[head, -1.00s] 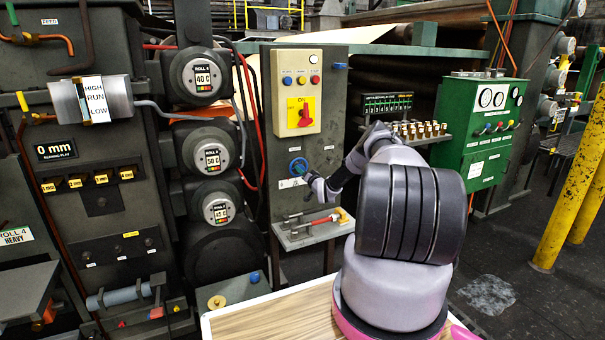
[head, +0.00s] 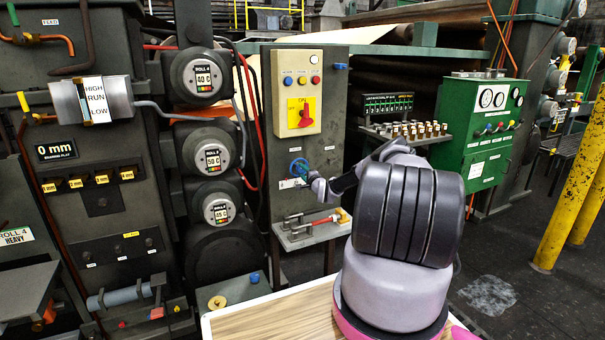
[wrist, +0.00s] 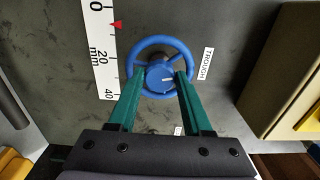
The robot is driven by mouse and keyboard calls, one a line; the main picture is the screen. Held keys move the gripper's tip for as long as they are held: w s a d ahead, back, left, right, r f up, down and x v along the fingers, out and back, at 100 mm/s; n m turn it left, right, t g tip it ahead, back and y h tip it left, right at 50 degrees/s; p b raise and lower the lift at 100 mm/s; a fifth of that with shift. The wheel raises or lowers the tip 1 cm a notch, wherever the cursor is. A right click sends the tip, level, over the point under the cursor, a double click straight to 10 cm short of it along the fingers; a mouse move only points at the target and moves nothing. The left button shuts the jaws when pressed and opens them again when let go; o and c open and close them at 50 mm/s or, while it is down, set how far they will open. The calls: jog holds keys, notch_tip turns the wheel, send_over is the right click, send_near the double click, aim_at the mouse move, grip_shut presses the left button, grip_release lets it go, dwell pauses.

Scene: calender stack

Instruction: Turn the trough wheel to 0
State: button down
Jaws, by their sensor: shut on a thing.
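The blue trough wheel (wrist: 136,52) is on the dark panel, beside a label reading TROUGH (wrist: 207,63). It has a round rim, spokes and a hub with a pale mark. In the head view the wheel (head: 297,164) sits low on the panel, partly behind my gripper (head: 308,178). In the wrist view my gripper (wrist: 160,74) has its green fingers on either side of the hub, shut on the wheel. A white mm scale (wrist: 104,70) runs left of the wheel. Its red pointer (wrist: 117,24) stands between 0 and 20, nearer 0.
A switch box (head: 298,92) with a red rotary handle is above the wheel. A small shelf (head: 313,231) with a red-and-metal tool juts out below it. A green gauge cabinet (head: 482,135) and yellow posts (head: 570,200) stand to the right.

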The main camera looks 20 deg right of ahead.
jog(key=m, duration=0.5)
jog(key=shift+m, duration=0.3)
jog(key=m, duration=1)
jog(key=shift+d+m, duration=0.1)
jog(key=shift+m, duration=0.3)
jog(key=shift+d+r+m, duration=0.1)
jog(key=shift+m, duration=2.1)
jog(key=shift+c, duration=1.6)
grip_release()
jog(key=shift+s, duration=0.1)
jog(key=s, duration=1)
jog(key=shift+s+d, duration=0.2)
jog(key=shift+s, duration=0.1)
